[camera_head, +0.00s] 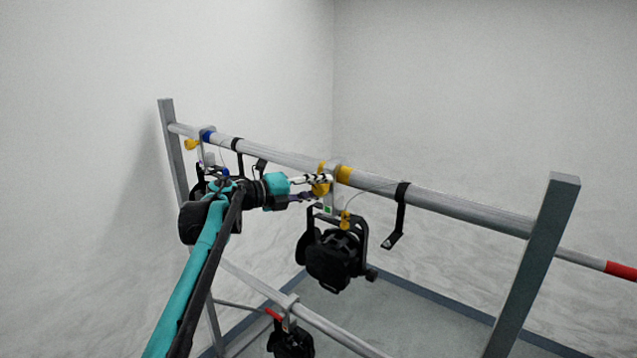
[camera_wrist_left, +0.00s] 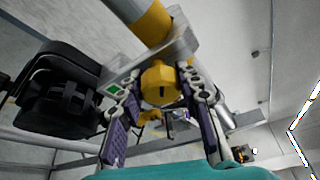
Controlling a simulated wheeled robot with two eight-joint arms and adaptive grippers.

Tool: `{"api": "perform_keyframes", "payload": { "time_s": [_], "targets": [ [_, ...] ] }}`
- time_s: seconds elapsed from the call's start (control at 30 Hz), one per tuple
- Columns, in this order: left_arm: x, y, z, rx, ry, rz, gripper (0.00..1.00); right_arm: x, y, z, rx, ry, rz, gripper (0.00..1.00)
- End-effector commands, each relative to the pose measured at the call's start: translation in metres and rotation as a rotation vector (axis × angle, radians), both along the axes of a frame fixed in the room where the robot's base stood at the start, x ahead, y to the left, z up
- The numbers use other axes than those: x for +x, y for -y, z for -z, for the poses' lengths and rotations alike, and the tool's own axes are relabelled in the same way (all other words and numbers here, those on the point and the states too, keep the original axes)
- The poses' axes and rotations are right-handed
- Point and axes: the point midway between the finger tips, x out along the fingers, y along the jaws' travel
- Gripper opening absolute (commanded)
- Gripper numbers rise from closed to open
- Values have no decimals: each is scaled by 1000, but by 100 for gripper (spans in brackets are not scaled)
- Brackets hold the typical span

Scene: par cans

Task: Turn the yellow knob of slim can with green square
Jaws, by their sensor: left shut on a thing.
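The slim black can (camera_head: 335,258) hangs from the upper rail by a clamp, right of my left gripper. A green square (camera_head: 328,210) marks its clamp, and the square also shows in the wrist view (camera_wrist_left: 114,89). The yellow knob (camera_head: 321,187) sits on the clamp just under the rail; it shows large in the wrist view (camera_wrist_left: 160,82). My left gripper (camera_head: 318,188) reaches it from the left, its fingers one on each side of the knob and shut on it. The fingers partly cover the knob in the head view. My right gripper is in neither view.
The metal upper rail (camera_head: 460,207) runs across, with a yellow band at the clamp. A black strap (camera_head: 400,210) hangs right of the can. Another can (camera_head: 290,340) hangs on the lower rail. A blue-marked clamp (camera_head: 207,135) is at the left. A post (camera_head: 533,260) stands at the right.

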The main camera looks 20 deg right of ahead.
Motion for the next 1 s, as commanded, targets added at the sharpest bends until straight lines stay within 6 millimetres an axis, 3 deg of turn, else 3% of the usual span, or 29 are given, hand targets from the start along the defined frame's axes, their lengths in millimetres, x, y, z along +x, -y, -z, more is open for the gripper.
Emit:
{"api": "perform_keyframes", "payload": {
  "time_s": [0.5, 1.0],
  "targets": [
    [-2, 2, -2, 285, 364, 1, 6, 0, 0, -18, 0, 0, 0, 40],
    [-2, 2, -1, 420, 537, 1, 6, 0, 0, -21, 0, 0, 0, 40]
  ]
}}
